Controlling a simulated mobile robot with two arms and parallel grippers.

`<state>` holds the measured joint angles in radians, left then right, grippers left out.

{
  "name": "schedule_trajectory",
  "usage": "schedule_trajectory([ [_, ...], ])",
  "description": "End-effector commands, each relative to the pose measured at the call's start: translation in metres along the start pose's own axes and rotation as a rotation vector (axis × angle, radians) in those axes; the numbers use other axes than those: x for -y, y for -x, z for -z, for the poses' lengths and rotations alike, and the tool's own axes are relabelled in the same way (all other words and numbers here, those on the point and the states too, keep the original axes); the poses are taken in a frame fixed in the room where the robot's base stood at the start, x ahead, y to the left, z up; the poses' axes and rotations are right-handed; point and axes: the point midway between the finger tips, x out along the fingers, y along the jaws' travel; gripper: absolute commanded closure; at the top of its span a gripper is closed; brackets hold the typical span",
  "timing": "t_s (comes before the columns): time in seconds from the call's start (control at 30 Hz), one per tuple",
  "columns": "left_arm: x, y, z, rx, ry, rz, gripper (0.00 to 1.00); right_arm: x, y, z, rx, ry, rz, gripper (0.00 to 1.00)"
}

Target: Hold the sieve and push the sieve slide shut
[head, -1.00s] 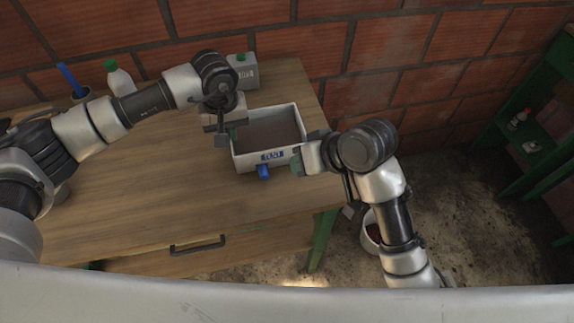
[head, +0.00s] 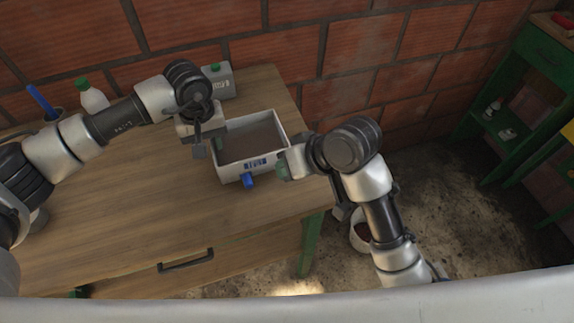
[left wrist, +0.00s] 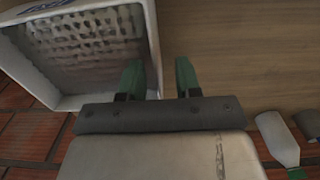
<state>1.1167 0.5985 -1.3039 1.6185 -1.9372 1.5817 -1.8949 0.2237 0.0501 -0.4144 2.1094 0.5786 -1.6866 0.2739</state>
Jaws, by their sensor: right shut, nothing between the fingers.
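The sieve (head: 233,174) is a white box with a mesh floor, standing on the table near its right end. A blue tab (head: 248,180), perhaps the slide's handle, sticks out of its front wall below a dark label. My left gripper (head: 209,146) is open at the sieve's left wall. In the left wrist view (left wrist: 160,79), one green finger is over the inside of the sieve (left wrist: 153,45) and the other is outside, with the wall between them and gaps showing. My right gripper (head: 284,167) is shut and empty beside the sieve's front right corner; contact is unclear.
The wooden table (head: 120,215) is clear in front of the sieve. A grey canister (head: 218,82), a white bottle (head: 93,98) and a cup with a blue tool (head: 42,100) stand at the back. A brick wall (head: 350,50) closes the rear. A bowl (head: 359,236) sits on the floor.

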Motion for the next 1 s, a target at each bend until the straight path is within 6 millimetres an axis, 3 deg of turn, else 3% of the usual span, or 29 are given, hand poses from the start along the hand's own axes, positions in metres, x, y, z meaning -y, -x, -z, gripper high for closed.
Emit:
schedule_trajectory([
  [0.3,-0.001,0.066,0.002,-0.003,0.000,-0.001,0.67,0.000,0.000,0.000,0.000,0.000,0.000,1.00],
  [0.5,-0.001,0.097,0.001,0.001,0.000,0.001,0.67,0.000,0.000,0.000,0.000,0.000,0.000,1.00],
  [0.7,-0.001,0.109,0.001,0.003,0.000,0.001,0.67,0.000,0.000,0.000,0.000,0.000,0.000,1.00],
  [1.0,-0.001,0.109,0.001,0.003,-0.001,0.001,0.67,0.000,0.000,0.000,0.000,0.000,0.000,1.00],
])
